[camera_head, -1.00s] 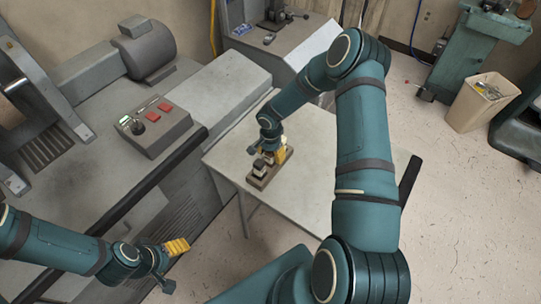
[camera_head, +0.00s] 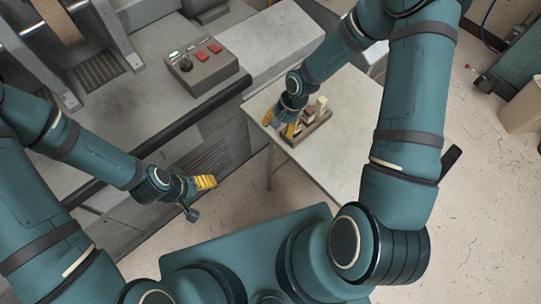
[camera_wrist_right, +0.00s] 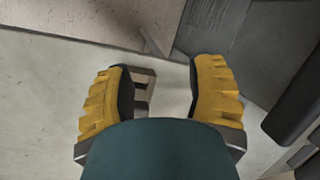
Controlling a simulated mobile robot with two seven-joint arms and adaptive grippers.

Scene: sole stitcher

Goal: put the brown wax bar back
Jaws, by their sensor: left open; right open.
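A brown holder (camera_head: 312,133) stands on the light table and carries several small upright blocks. One block is pale cream (camera_head: 321,103) and one is dark brown (camera_head: 308,114); I cannot tell for certain which is the brown wax bar. My right gripper (camera_head: 280,125) is open at the left end of the holder, with one yellow finger in front of it. In the right wrist view, its fingers (camera_wrist_right: 161,95) are apart with bare surface between them, and part of the holder shows beside the left finger. My left gripper (camera_head: 199,196) is open and empty, away from the table.
The light table (camera_head: 350,110) is clear around the holder. A grey machine with a control box (camera_head: 202,62) with red buttons stands to the left. A beige bin (camera_head: 522,108) stands on the floor at the right.

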